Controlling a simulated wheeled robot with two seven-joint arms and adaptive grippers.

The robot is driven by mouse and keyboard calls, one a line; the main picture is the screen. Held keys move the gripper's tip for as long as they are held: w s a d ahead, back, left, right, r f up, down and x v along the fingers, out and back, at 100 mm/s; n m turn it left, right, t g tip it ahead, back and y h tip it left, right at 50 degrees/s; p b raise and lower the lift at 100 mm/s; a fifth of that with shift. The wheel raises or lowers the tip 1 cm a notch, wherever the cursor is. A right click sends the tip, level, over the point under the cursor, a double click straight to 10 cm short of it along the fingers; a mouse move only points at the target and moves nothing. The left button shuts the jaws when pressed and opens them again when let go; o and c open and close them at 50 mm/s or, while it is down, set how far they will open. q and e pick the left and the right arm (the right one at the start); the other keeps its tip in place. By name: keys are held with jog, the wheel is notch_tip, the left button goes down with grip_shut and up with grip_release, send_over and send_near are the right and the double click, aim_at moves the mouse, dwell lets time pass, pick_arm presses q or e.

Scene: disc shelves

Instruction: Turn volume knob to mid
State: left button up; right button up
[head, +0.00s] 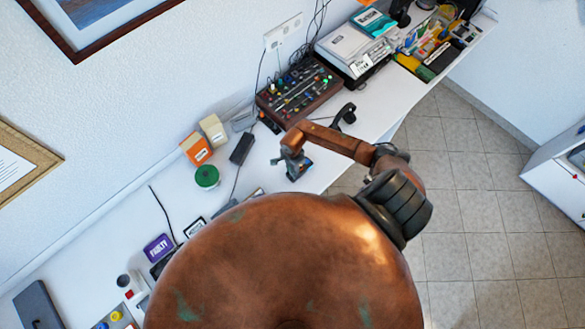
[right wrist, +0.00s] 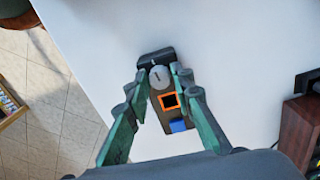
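In the right wrist view a small dark box lies on the white table top (right wrist: 235,50). It carries a round pale grey volume knob (right wrist: 160,77) with a dark mark, an orange-framed dark square (right wrist: 169,101) and a blue part (right wrist: 178,125). My right gripper (right wrist: 161,74) has one green fingertip on each side of the knob, very close to it; I cannot tell whether they touch it. In the head view my right gripper (head: 292,160) points down at the table, mostly hiding the box. My left gripper is not in view.
A wooden control panel with many knobs (head: 298,92) stands behind the right gripper. A black handset (head: 344,116), black adapter (head: 242,148), green round tin (head: 207,176) and orange box (head: 196,148) are nearby. The table's front edge is close, with tiled floor (head: 480,200) beyond.

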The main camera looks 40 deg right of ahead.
grip_shut()
